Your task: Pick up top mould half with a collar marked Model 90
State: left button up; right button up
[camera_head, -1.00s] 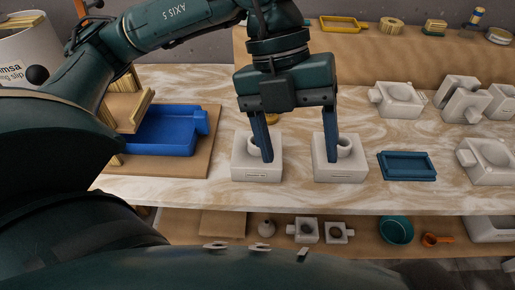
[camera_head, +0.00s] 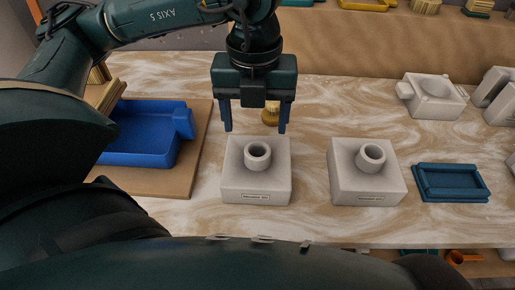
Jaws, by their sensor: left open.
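Two white block-shaped mould halves, each with a round collar on top and a small label on its front face, stand on the marbled table. One is the left mould half (camera_head: 238,184); the other is the right mould half (camera_head: 350,184). The lettering on both labels is too small to read surely. My left gripper (camera_head: 255,129) is open and empty, its fingers pointing down. In the picture it shows just above the left mould half's back edge, its fingertips either side of the collar's line; its exact height is unclear. My right gripper is not in view.
A blue tray (camera_head: 140,158) lies on a brown board at left.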

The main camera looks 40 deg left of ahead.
aim_at(258, 145)
pick_arm(q)
jog(key=shift+w+d+f, duration=0.1)
jog(key=shift+f, duration=1.7)
jog(key=shift+w+d+f, duration=0.1)
jog(key=shift+f, duration=1.65)
jog(key=shift+c, duration=0.3)
grip_shut()
jog(key=shift+r, duration=0.1)
